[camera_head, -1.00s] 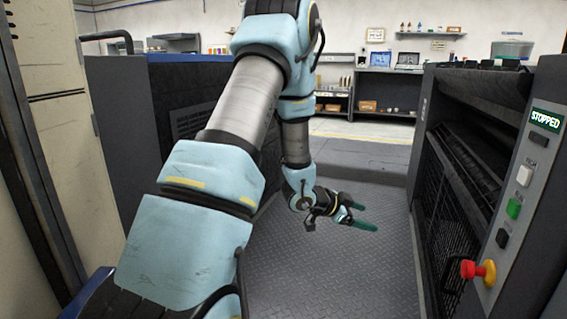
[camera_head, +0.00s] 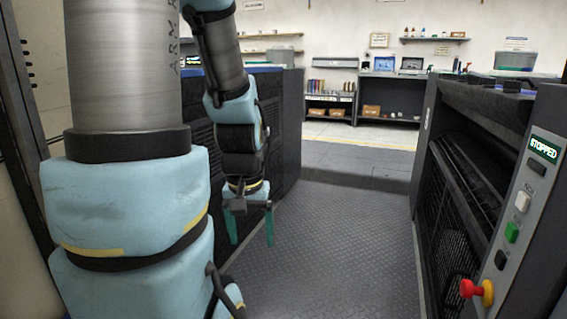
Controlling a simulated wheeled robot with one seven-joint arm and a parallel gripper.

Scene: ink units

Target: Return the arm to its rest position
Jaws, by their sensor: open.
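My arm fills the left of the view, with its thick light-blue and metal links close to the camera. My gripper (camera_head: 251,243) hangs at the end of the arm and points down over the walkway floor. Its two green fingers are spread apart, with nothing between them. It is left of the middle of the view, in front of the dark machine on the left.
A machine with a control panel (camera_head: 520,205) stands at the right; its display (camera_head: 543,149) reads STOPPED, above several buttons and a red knob (camera_head: 469,288). A dark machine (camera_head: 285,130) borders the left. The patterned metal floor (camera_head: 340,250) between is clear. Shelves and a workbench (camera_head: 390,92) stand at the back.

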